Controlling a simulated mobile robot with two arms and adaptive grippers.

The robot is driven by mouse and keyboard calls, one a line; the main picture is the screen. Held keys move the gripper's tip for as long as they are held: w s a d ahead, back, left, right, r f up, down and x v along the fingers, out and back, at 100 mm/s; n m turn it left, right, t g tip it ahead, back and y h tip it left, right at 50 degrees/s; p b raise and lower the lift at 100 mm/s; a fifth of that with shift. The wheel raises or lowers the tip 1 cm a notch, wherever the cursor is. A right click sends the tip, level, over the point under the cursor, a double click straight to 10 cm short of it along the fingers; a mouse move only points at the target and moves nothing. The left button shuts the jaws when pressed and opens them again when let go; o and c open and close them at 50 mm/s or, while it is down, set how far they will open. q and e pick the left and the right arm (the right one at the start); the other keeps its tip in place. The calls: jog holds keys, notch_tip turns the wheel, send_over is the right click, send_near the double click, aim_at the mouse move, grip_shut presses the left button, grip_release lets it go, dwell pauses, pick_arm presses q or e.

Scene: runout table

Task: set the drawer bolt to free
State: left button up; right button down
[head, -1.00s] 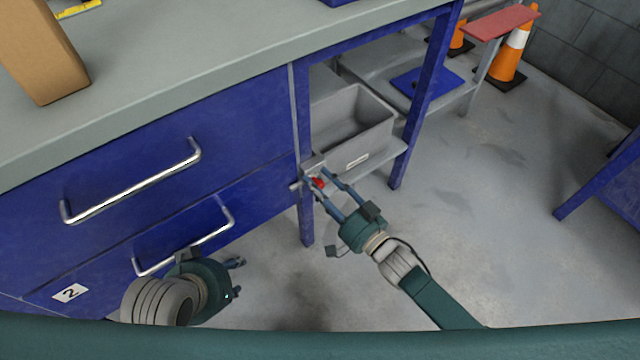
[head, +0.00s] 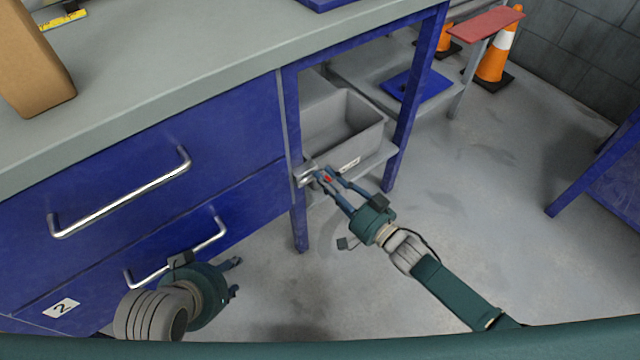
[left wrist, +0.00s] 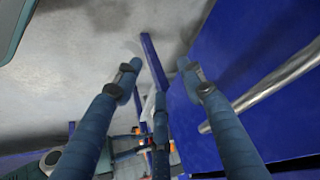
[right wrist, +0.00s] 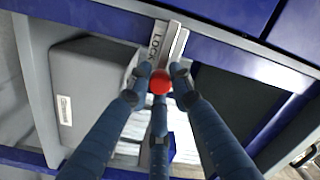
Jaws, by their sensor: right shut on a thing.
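The bolt's red knob (right wrist: 160,81) sits between the fingertips of my right gripper (right wrist: 158,76), which is shut on it. In the head view the red knob (head: 328,178) and my right gripper (head: 332,178) are just right of the blue table post. The grey bolt plate (right wrist: 158,42) beside the knob carries the word LOCK; other lettering is hidden. The lower blue drawer (head: 255,205), with a silver handle (head: 182,255), looks closed. My left gripper (head: 235,277) is open and empty in front of it. Its spread fingers also show in the left wrist view (left wrist: 158,72).
A grey bin (head: 345,125) stands on the shelf right of the post. A blue table leg (head: 405,110) stands beyond it. A cardboard box (head: 35,65) stands on the worktop (head: 200,70). Orange cones (head: 493,62) stand at the back.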

jog(key=c, duration=1.6)
grip_release()
jog(key=shift+d, duration=0.15)
jog(key=shift+o, duration=0.2)
jog(key=v, duration=1.2)
